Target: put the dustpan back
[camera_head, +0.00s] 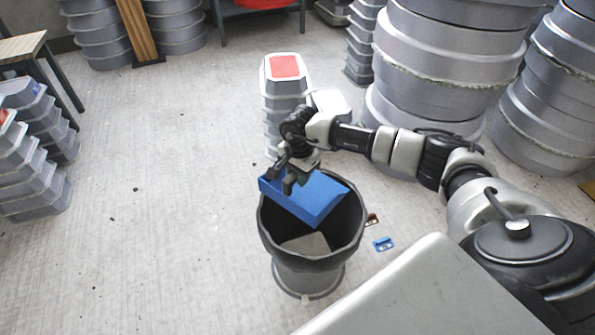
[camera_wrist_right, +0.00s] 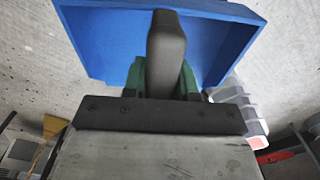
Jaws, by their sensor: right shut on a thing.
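The blue dustpan (camera_head: 322,199) is in my right gripper (camera_head: 292,178), above the mouth of a dark grey bin (camera_head: 268,236). The dustpan is tilted, and I cannot tell whether it touches the bin's rim. In the right wrist view the dustpan (camera_wrist_right: 215,42) spreads out beyond the gripper (camera_wrist_right: 165,78). Its dark handle (camera_wrist_right: 167,45) lies between the green-sided fingers, which are shut on it. My left gripper is out of view.
A light grey piece (camera_head: 308,244) shows inside the bin. A small blue item (camera_head: 384,243) and a small brown item (camera_head: 373,219) lie on the floor to its right. Stacked grey moulds (camera_head: 285,90) stand behind. The floor at left is mostly clear.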

